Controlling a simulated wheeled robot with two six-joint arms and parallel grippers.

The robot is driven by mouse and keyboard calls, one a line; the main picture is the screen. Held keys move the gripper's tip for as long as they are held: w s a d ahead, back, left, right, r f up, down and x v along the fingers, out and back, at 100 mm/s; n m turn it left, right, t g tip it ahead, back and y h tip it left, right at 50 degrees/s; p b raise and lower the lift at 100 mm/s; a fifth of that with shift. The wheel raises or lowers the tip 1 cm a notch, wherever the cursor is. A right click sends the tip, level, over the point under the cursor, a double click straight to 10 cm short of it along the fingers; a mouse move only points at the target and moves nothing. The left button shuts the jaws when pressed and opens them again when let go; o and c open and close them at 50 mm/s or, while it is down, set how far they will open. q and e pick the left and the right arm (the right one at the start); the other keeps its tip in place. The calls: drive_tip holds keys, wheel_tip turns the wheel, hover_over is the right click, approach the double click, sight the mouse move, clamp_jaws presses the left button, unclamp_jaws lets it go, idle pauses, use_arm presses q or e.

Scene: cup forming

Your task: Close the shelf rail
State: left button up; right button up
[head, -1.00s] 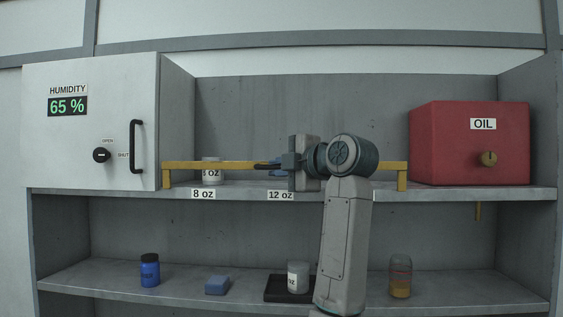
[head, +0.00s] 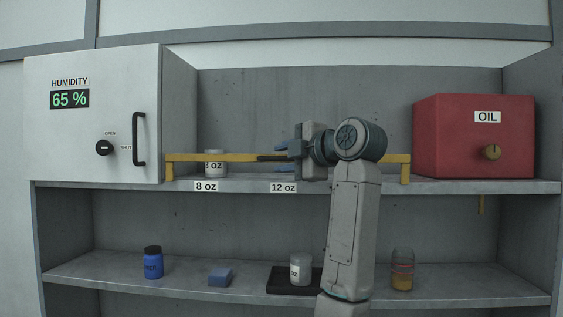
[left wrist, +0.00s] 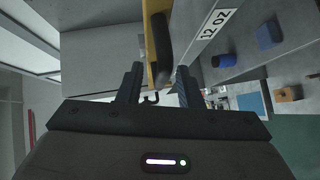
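The yellow shelf rail (head: 230,157) runs level across the front of the upper shelf, between a post on the left and a post on the right (head: 405,170). A dark grip (head: 272,158) sits on the rail, left of my gripper. My left gripper (head: 296,152) is at the rail's middle, and my arm hides part of the rail. In the left wrist view the fingers (left wrist: 160,72) are apart, with the rail (left wrist: 154,12) and the dark grip (left wrist: 161,38) just ahead of the gap. Contact cannot be told. My right gripper is out of view.
An 8 oz cup (head: 215,165) stands behind the rail. A red OIL box (head: 460,140) is at right and a white humidity cabinet (head: 80,125) at left. The lower shelf holds a blue jar (head: 153,265), blue block (head: 220,277), cup (head: 300,270) and amber jar (head: 402,275).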

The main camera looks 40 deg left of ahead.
use_arm(q)
drive_tip(key=b+v, duration=0.3)
drive_tip(key=v, duration=0.6)
drive_tip(key=shift+d, duration=0.35)
